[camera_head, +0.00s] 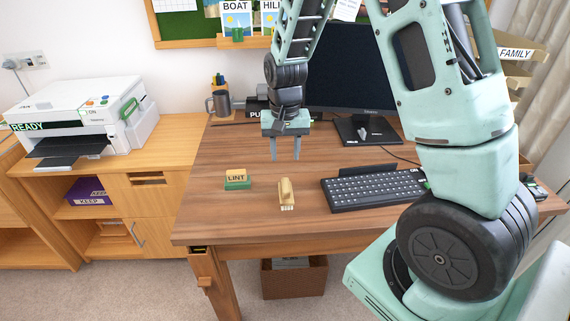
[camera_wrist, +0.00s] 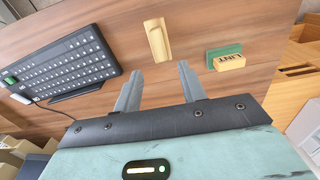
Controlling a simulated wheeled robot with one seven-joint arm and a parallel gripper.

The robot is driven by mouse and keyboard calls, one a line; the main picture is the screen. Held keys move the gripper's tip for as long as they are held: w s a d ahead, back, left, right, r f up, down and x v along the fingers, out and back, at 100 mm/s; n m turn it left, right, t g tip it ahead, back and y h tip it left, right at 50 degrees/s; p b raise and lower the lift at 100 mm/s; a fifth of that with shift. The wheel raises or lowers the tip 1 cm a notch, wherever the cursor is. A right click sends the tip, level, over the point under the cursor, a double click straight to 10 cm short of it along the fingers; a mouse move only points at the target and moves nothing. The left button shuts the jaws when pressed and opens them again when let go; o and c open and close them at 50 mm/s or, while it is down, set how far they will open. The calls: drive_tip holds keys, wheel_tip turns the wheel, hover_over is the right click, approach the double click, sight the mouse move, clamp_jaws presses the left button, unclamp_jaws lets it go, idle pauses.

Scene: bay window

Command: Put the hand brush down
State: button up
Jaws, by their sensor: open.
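The hand brush (camera_head: 286,194) lies on the wooden desk (camera_head: 220,210) near its front edge, its tan handle up and pale bristles toward the front. It also shows in the wrist view (camera_wrist: 157,40), beyond the fingertips and apart from them. My gripper (camera_head: 285,157) is above the desk, behind the brush in the head view, with its fingers pointing down. In the wrist view my gripper (camera_wrist: 160,82) has its two grey fingers spread with nothing between them.
A green and yellow block marked LINT (camera_head: 237,180) sits left of the brush. A black keyboard (camera_head: 373,187) lies to the right, with a monitor (camera_head: 345,75) behind. A grey mug (camera_head: 218,103) stands at the back left. Desk around the brush is clear.

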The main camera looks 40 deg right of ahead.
drive_tip(key=s+a+r+n+y, duration=0.1)
drive_tip(key=s+a+r+n, duration=0.2)
drive_tip(key=a, duration=0.4)
drive_tip(key=s+a+r+n, duration=0.2)
drive_tip(key=s+a+n, duration=0.15)
drive_tip(key=a, duration=0.45)
drive_tip(key=s+a+r+n, duration=0.2)
drive_tip(key=s+a+n, duration=0.2)
drive_tip(key=s, duration=0.5)
drive_tip(key=s+a+r+n, duration=0.1)
drive_tip(key=s+a+n, duration=0.3)
drive_tip(key=s, duration=0.4)
drive_tip(key=shift+s+a+r, duration=0.35)
drive_tip(key=shift+s+a, duration=0.05)
drive_tip(key=shift+a, duration=0.25)
